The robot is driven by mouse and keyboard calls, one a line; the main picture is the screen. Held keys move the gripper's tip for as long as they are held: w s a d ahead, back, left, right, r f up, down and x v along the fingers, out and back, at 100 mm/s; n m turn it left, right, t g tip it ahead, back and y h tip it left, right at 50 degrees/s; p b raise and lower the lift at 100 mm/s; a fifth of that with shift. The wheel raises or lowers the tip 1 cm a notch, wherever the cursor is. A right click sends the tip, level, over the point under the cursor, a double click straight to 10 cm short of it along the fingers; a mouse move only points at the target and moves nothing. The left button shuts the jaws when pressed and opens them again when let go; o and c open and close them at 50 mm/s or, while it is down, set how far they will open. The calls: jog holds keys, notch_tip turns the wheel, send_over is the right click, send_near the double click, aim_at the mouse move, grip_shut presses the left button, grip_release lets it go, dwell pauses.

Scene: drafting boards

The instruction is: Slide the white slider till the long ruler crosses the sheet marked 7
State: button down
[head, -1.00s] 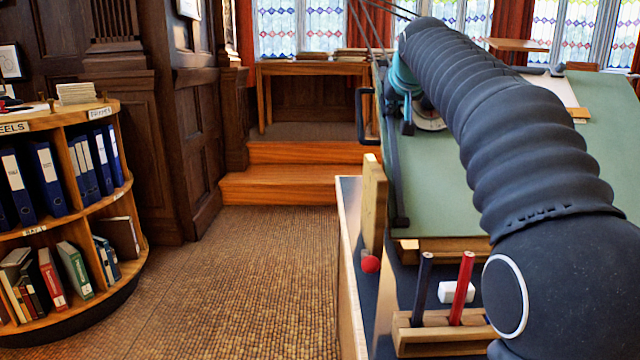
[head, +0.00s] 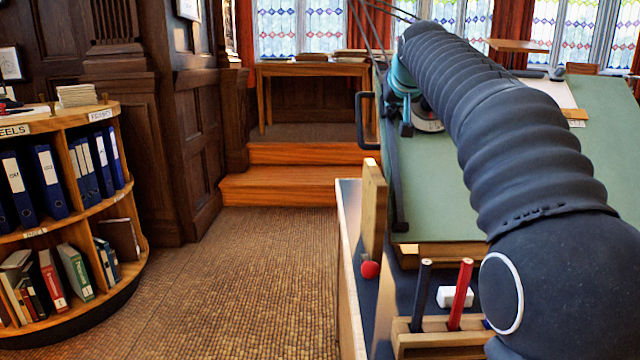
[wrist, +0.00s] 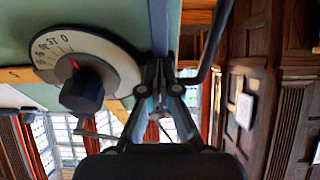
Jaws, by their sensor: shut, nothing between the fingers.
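My gripper (wrist: 160,75) is shut in the wrist view, its fingertips at a dark upright rail (wrist: 159,25) on the green board. No white slider can be made out at the fingers. A pale round dial (wrist: 105,50) with degree marks, a red pointer and a black knob (wrist: 83,90) is just left of the fingers. A wooden strip (wrist: 17,75) runs behind the dial; I cannot tell if it is the long ruler. In the head view, a white sheet (head: 549,92) lies high on the green board (head: 440,195). No 7 is readable.
A black handle (wrist: 208,45) is right of the fingers. A wooden holder (head: 440,340) with a dark and a red pencil, a small white block (head: 455,297) and a red ball (head: 370,269) are at the board's near end. The floor left is clear, up to a round bookshelf (head: 75,215).

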jog(key=shift+s, duration=0.1)
jog(key=shift+s+f+b, duration=0.35)
jog(key=shift+f+b, duration=0.05)
jog(key=shift+b, duration=0.2)
jog(key=s+r+p, duration=0.2)
jog(key=s+r, duration=0.3)
dwell(0.6)
